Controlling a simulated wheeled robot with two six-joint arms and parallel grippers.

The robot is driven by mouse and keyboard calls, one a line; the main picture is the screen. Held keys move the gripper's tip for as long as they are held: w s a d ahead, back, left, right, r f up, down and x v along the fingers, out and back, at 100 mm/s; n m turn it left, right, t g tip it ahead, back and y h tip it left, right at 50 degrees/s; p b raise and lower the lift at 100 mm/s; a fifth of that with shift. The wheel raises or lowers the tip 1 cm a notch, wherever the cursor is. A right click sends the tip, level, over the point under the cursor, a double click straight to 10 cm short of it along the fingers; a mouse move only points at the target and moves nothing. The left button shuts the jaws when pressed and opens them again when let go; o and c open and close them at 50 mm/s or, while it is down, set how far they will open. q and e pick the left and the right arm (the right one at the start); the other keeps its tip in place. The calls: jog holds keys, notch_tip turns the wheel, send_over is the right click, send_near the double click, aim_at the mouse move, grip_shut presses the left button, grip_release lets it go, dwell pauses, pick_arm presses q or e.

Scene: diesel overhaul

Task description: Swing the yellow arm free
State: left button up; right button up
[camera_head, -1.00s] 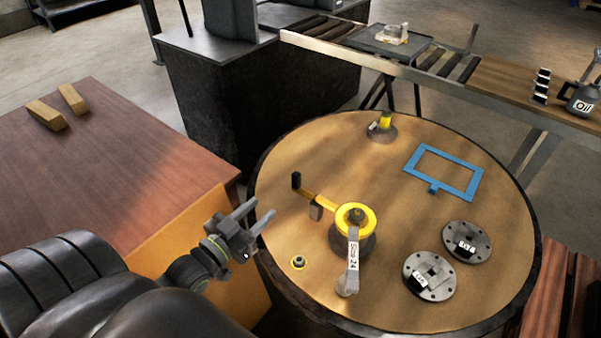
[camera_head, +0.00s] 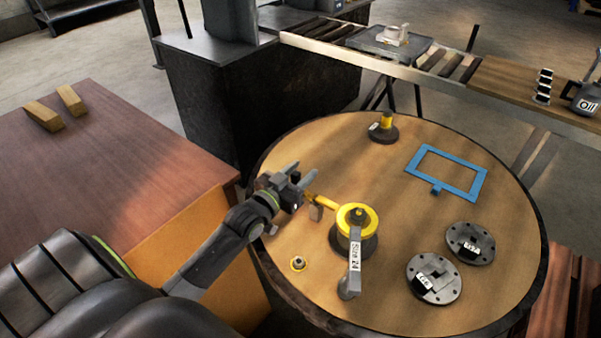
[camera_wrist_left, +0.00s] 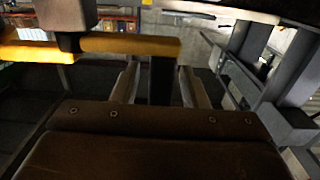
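The yellow arm (camera_head: 322,200) reaches left from a yellow-topped hub (camera_head: 357,217) on the round table. A small block (camera_head: 316,212) sits partway along it. My left gripper (camera_head: 305,179) is at the arm's outer end and hides its black upright handle in the head view. In the left wrist view the yellow arm (camera_wrist_left: 130,46) crosses the upper left, and the dark handle (camera_wrist_left: 160,82) stands between my two spread fingers, with gaps visible at the sides. The left gripper is open. A grey lever labelled "Size 24" (camera_head: 354,265) hangs from the hub's front. My right gripper is not in view.
The round table (camera_head: 340,135) also holds a blue frame (camera_head: 412,166), two grey flanged discs (camera_head: 470,243), a small yellow-topped post (camera_head: 385,125) and a yellow-ringed fitting (camera_head: 298,264). A wooden bench (camera_head: 120,170) stands left. A roller conveyor (camera_head: 440,75) runs behind.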

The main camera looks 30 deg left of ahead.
pick_arm(q)
jog(key=shift+w, duration=0.15)
jog(key=shift+c, duration=0.3)
grip_shut()
